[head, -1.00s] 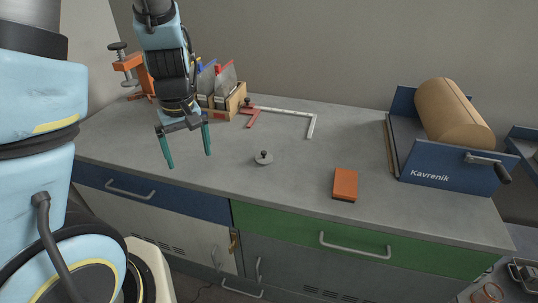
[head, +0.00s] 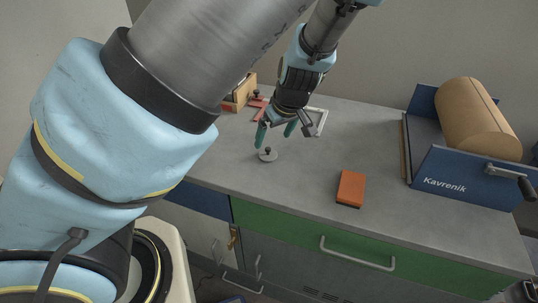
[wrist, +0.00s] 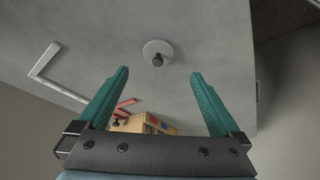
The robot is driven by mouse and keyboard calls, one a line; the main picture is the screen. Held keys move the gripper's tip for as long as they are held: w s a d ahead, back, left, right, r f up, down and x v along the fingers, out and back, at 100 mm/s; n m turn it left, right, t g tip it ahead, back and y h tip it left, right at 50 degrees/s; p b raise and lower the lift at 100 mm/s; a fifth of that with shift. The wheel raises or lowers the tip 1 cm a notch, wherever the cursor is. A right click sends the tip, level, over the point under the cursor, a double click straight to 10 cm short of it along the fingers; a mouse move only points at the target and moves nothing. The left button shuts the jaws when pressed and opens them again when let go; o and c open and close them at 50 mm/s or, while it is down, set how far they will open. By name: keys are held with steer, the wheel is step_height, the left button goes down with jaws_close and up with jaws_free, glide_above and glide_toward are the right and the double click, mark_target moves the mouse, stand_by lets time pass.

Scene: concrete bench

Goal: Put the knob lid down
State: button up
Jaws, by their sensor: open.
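The knob lid (head: 268,155) is a small grey disc with a dark knob. It lies flat on the concrete bench, knob up. In the wrist view the lid (wrist: 158,52) lies beyond the fingertips, roughly midway between them. My gripper (head: 277,133) is open and empty, with green fingers, just above and behind the lid in the head view. In the wrist view both fingers of the gripper (wrist: 160,75) are spread wide, and nothing is between them.
An orange block (head: 350,187) lies to the right of the lid. A blue Kavrenik machine with a brown roll (head: 478,117) stands at the right. A metal square (head: 318,120) and a wooden box (head: 240,92) are behind. The bench between lid and block is clear.

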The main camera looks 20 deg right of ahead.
mark_target(269, 149)
steer(key=shift+d+x, duration=0.2)
steer(key=shift+x, duration=3.8)
steer(key=shift+c, duration=0.2)
steer(key=c, duration=1.4)
steer(key=shift+c, duration=0.2)
steer(key=shift+r, duration=0.15)
